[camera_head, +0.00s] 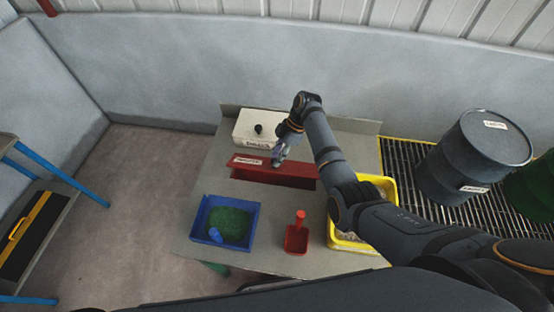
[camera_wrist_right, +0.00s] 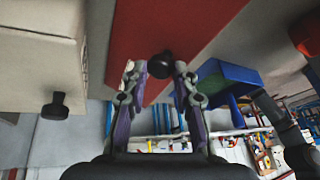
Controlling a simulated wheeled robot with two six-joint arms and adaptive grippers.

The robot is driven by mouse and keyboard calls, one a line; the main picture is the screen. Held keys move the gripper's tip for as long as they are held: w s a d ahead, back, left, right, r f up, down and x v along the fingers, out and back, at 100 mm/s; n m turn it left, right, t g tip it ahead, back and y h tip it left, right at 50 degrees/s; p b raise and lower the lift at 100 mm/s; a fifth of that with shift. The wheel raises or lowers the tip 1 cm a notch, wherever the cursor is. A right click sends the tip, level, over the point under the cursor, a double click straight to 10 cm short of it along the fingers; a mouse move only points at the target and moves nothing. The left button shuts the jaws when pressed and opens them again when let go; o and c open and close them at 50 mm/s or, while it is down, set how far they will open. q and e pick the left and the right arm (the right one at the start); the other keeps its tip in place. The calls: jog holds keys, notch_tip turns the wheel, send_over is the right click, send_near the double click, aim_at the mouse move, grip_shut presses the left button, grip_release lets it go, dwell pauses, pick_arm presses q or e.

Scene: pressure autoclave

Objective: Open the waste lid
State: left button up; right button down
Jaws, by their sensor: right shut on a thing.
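The red waste lid (camera_head: 243,169) is a long panel with a white label, on the bench behind the blue tray. In the wrist view its red underside or face (camera_wrist_right: 150,30) fills the top, with a black knob (camera_wrist_right: 160,65) on it. My right gripper (camera_head: 278,161) reaches it from above. In the wrist view the fingertips (camera_wrist_right: 158,72) are closed around the black knob. The arm hides part of the red container (camera_head: 300,183), so I cannot tell how far the lid is raised. My left gripper is not in view.
A white box (camera_head: 247,131) with a black knob stands behind the lid. In front are a blue tray (camera_head: 206,204) with green granules, a red scoop (camera_head: 296,240) and a yellow bin (camera_head: 388,185). A grey drum (camera_head: 450,160) stands on the grating at right.

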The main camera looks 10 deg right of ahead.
jog(key=shift+w+d, duration=0.3)
jog(key=shift+w, duration=0.1)
jog(key=c, duration=1.4)
grip_release()
jog(key=o, duration=0.3)
jog(key=shift+w+f, duration=0.4)
jog(key=shift+w, duration=0.1)
jog(key=shift+o, duration=0.2)
jog(key=shift+s+a+r, duration=0.1)
jog(key=shift+s, duration=0.05)
jog(key=v, duration=1.2)
jog(key=shift+s, duration=0.1)
